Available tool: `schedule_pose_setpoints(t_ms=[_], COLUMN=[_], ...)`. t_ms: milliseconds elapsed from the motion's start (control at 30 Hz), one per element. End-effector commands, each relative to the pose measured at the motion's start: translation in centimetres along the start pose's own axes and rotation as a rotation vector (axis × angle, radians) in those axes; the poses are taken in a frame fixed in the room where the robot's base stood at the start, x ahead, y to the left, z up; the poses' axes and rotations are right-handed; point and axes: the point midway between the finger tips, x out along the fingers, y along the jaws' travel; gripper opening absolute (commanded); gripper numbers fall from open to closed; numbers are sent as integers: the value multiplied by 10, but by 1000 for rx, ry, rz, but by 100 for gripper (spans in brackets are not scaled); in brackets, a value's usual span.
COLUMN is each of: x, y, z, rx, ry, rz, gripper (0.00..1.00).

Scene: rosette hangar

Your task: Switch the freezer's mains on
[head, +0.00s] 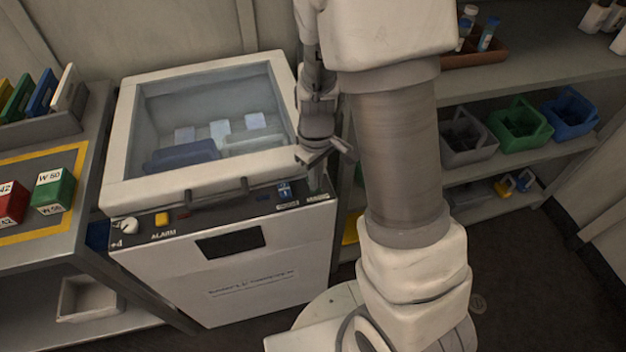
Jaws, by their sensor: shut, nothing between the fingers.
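The white chest freezer (275,267) stands in the middle left, its glass-topped lid (190,87) down. Its dark front control strip has a small blue switch (284,190) near the right end, with a small white label below it, too small to read. A second small label lies to the right of it. The switch's position is too small to tell.
A bench (75,240) with colored blocks stands left. Shelves (535,72) with bins stand right.

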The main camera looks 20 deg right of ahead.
Motion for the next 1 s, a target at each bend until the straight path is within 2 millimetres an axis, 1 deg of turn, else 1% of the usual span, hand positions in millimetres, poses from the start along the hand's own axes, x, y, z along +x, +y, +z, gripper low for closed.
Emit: schedule_pose_setpoints(t_ms=[67, 267, 1000], x=[2, -3, -62], y=[0, 0, 0], z=[0, 0, 0], rx=[0, 0, 0], ry=[0, 0, 0], rz=[0, 0, 0], gripper=[0, 0, 0])
